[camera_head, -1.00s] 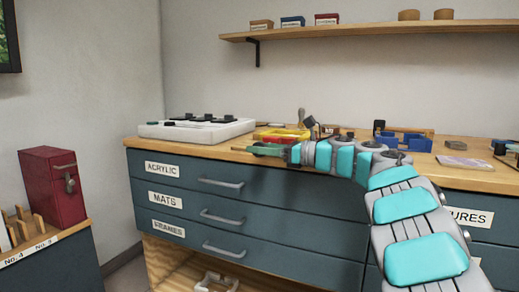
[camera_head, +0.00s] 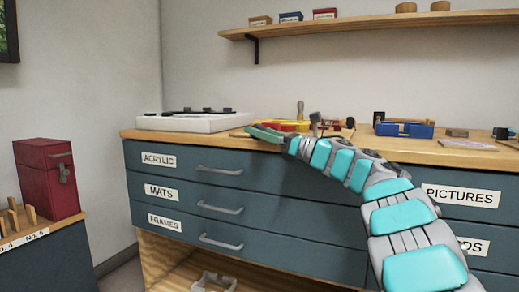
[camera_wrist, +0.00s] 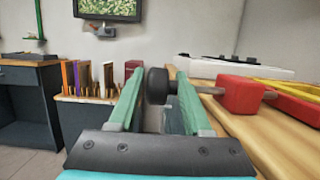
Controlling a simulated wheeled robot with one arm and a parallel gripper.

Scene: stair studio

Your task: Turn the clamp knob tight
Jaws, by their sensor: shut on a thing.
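The black clamp knob (camera_wrist: 157,87) shows in the wrist view at the end of a metal screw from a red block (camera_wrist: 240,95). My gripper (camera_wrist: 160,80) has its two green fingers on either side of the knob and is shut on it. The right finger hides part of the screw. In the head view, my gripper (camera_head: 264,133) is at the bench's front edge, beside the red and yellow clamp (camera_head: 288,126). The knob cannot be made out there.
A white flat case (camera_head: 185,122) stands left on the wooden bench top (camera_head: 450,152). A blue-and-wood item (camera_head: 405,129) is on the right. Labelled drawers (camera_head: 235,190) are below. A red box (camera_head: 46,178) stands on a low cabinet at left.

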